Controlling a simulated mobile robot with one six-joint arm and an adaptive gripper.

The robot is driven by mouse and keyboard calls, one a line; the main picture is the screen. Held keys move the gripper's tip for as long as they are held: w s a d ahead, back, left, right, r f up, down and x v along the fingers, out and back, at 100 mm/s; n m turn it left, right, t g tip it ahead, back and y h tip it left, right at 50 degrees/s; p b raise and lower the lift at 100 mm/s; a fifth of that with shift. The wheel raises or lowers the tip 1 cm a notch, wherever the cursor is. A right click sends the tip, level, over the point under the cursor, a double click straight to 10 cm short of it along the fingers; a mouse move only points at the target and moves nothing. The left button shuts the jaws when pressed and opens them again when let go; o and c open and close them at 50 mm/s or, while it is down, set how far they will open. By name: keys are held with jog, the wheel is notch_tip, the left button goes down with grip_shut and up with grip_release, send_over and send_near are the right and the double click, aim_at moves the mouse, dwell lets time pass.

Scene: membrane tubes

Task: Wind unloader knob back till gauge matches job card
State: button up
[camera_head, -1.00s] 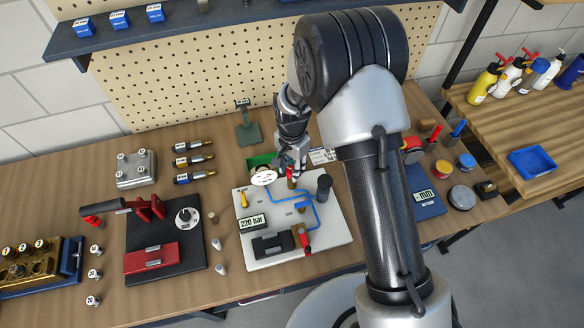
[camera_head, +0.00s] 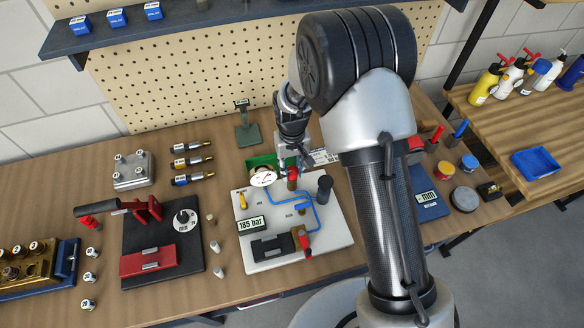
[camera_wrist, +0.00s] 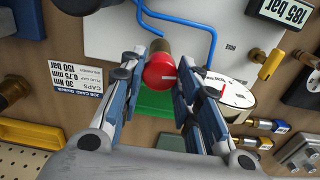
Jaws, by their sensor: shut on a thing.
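The red unloader knob (camera_wrist: 160,71) has a white mark and caps a brass body on the light test plate (camera_head: 327,238). My gripper (camera_wrist: 160,66) has a finger on each side of the knob and is shut on it. In the head view the knob (camera_head: 293,173) is partly hidden by my gripper (camera_head: 291,162). The digital readout (camera_head: 251,224) shows 185 bar. The round dial gauge (camera_wrist: 226,92) with a red needle sits beside my gripper. The job card (camera_wrist: 62,82) reads 150 bar, along with 30 Nm and 0.75 mm.
A green tray (camera_head: 258,163) lies behind the plate. A dark cylinder (camera_head: 324,187), blue pipes and a black block with a red lever (camera_head: 305,240) share the plate. A dark fixture mat (camera_head: 188,262) lies to the left, and a blue mat (camera_head: 428,198) to the right.

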aim_at(292, 171)
jog(key=n, duration=0.4)
jog(key=shift+n, duration=0.3)
jog(key=shift+n+b, duration=0.35)
jog(key=shift+n, duration=1.35)
jog(key=o, duration=1.1)
jog(key=shift+r, duration=6.05)
